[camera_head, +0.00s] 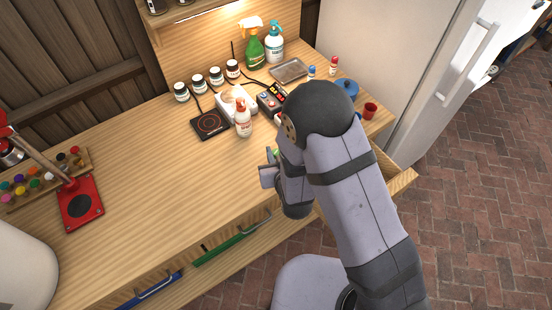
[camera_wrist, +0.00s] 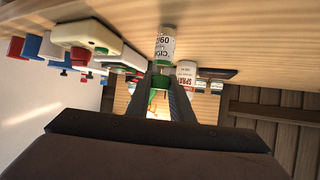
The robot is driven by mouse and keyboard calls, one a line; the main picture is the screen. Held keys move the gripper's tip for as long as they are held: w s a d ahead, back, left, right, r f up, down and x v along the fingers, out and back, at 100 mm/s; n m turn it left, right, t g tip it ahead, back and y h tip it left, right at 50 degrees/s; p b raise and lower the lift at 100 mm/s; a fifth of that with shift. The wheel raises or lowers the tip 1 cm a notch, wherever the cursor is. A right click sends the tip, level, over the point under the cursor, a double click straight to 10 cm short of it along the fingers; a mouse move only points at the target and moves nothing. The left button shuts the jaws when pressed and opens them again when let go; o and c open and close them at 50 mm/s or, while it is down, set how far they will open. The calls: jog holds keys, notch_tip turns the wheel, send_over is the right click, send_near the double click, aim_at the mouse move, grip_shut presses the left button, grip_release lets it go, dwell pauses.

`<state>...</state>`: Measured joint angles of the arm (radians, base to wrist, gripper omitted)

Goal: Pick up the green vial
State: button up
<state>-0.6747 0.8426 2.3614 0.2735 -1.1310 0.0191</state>
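The green vial (camera_wrist: 165,46) has a pale label with dark print and green at its fingertip end, in the upside-down wrist view. In the head view only a bit of green (camera_head: 274,152) shows beside my fingers, and my arm hides the rest. My gripper (camera_wrist: 163,68) has its two dark fingertips at the vial's green end. A narrow gap about as wide as the vial separates the fingers. I cannot tell whether they touch the vial or whether it is off the table.
A white spray bottle (camera_head: 243,120) stands behind the vial. A hot plate (camera_head: 210,123), small jars (camera_head: 199,82), a metal tray (camera_head: 289,69) and a red cup (camera_head: 370,110) are on the wooden table. A red stand (camera_head: 80,203) is at left. The table's middle left is clear. One drawer (camera_head: 400,182) stands open.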

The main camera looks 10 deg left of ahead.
jog(key=shift+r, duration=0.2)
grip_shut()
jog(key=shift+r+b, duration=0.7)
jog(key=shift+r, duration=4.1)
